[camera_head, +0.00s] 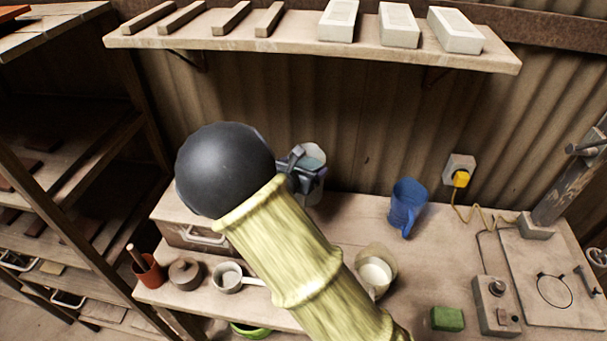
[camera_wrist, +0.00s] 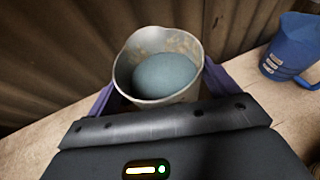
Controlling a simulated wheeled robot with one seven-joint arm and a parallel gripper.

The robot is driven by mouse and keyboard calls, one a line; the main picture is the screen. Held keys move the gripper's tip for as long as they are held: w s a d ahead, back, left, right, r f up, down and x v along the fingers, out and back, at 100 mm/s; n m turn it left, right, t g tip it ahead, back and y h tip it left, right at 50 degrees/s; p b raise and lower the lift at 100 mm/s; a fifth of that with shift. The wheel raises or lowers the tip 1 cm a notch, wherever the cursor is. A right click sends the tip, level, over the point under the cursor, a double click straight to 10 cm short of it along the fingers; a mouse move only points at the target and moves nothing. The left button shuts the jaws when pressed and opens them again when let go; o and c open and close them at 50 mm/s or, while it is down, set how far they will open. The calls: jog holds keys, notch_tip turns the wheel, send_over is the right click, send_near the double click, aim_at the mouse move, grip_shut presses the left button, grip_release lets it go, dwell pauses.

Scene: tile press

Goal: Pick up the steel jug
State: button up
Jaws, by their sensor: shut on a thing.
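The steel jug (camera_wrist: 127,70) is a pale grey, stained vessel with a smooth grey-blue filling inside. It sits upright between the two purple fingers of my gripper (camera_wrist: 160,88), which is shut on it. In the head view the jug (camera_head: 313,152) shows behind my gripper (camera_head: 304,172), near the back edge of the bench. My arm and gripper hide much of its body. I cannot tell whether its base touches the bench.
A blue jug (camera_head: 406,207) stands on the bench (camera_head: 340,212) to the right. A cream jug (camera_head: 388,256) with white contents is partly behind my arm. A shelf (camera_head: 290,42) hangs above.

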jog(key=shift+r, duration=2.2)
jog(key=shift+w, duration=0.15)
